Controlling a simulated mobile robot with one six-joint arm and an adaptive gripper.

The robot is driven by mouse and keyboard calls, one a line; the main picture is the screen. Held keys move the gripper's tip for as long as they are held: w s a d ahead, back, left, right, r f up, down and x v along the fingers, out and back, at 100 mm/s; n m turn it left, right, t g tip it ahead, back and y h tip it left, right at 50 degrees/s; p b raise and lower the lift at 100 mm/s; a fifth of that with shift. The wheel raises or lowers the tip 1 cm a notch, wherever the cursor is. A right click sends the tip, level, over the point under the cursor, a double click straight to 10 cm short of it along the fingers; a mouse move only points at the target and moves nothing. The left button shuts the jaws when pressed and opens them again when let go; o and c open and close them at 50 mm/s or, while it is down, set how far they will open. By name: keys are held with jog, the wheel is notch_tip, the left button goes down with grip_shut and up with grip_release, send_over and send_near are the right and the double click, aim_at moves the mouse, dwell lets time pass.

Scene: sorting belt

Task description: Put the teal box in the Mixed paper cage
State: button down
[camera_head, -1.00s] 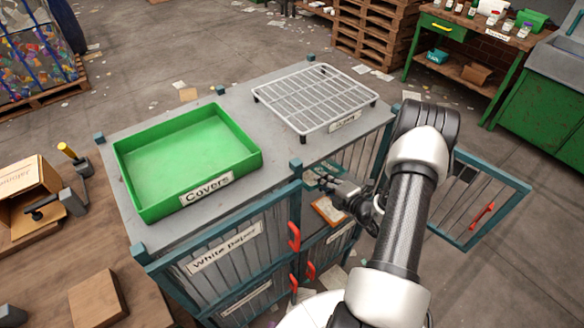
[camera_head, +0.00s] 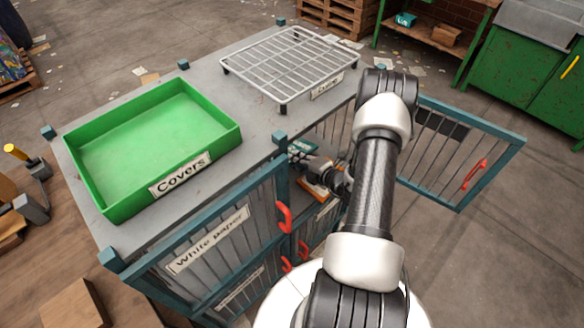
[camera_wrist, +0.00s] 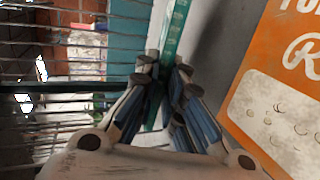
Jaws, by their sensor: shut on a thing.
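My gripper (camera_head: 314,160) reaches through the open front of the right-hand upper cage (camera_head: 281,185), under the grey top. It is shut on a teal box (camera_head: 300,147), of which only a small part shows past the fingers. In the wrist view the fingertips (camera_wrist: 162,68) close on a narrow green-teal edge of the box (camera_wrist: 176,32). An orange printed item (camera_head: 313,189) lies in the cage below the gripper; it also shows close on the right in the wrist view (camera_wrist: 265,80). The open cage's label is not readable.
The barred door (camera_head: 455,150) stands swung open to the right. The left cage, labelled White paper (camera_head: 208,240), is shut. A green Covers tray (camera_head: 150,150) and a white wire rack (camera_head: 290,62) stand on top. Another teal item (camera_head: 405,19) lies on the bench shelf.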

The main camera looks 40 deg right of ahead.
jog(key=shift+f+b, duration=0.75)
jog(key=shift+f, duration=0.7)
jog(key=c, duration=1.9)
grip_release()
jog(key=shift+p+v, duration=1.7)
jog(key=shift+v, duration=2.3)
jog(key=shift+r, duration=0.1)
